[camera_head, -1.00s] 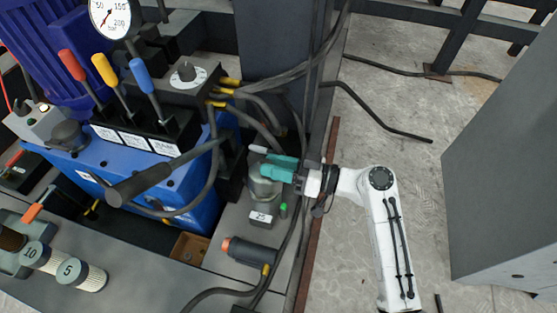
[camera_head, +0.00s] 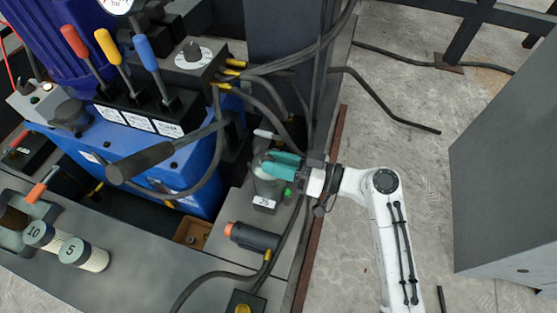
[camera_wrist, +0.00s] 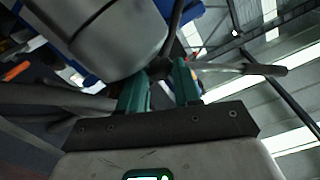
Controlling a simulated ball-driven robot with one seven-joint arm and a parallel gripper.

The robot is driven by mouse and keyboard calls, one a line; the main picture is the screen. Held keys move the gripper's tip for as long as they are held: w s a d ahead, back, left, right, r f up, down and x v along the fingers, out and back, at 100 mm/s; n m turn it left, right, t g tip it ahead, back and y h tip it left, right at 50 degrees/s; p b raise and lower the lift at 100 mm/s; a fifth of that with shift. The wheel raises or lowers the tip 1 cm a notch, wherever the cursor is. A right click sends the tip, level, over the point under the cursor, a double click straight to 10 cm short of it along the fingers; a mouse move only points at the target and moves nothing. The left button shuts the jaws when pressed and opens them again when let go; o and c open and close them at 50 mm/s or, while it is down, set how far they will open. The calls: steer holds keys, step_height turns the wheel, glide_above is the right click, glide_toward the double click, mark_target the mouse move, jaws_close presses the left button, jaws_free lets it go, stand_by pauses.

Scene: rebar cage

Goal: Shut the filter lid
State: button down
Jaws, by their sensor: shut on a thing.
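The filter housing (camera_head: 265,188) is a rounded grey metal body with a "25" label below it, in the middle of the head view. It fills the upper left of the wrist view as a grey metal body (camera_wrist: 110,35) with a dark seam. My gripper (camera_head: 273,162) has teal fingers and reaches over the housing's top from the right. In the wrist view the fingers (camera_wrist: 160,88) are shut on a dark part close below the housing, which I take for the filter lid's handle. The fingers hide most of the lid, so its exact angle cannot be told.
A black cylinder with an orange end (camera_head: 252,237) lies in front of the housing. Black hoses (camera_head: 300,90) run close behind and beside it. A blue power unit (camera_head: 170,170) with levers stands to the left. Filter cartridges (camera_head: 85,253) sit at the lower left. A grey cabinet (camera_head: 510,180) stands right.

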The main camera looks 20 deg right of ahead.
steer(key=shift+s+a+f, duration=0.15)
steer(key=shift+s+f, duration=0.05)
steer(key=shift+f, duration=0.1)
steer(key=c, duration=0.8)
jaws_free()
steer(key=p+v, duration=0.1)
steer(key=v, duration=0.6)
steer(key=p+v, duration=0.1)
steer(key=v, duration=0.2)
steer(key=shift+s+d+r+p, duration=0.15)
steer(key=shift+d+r+p, duration=0.15)
steer(key=shift+d, duration=0.1)
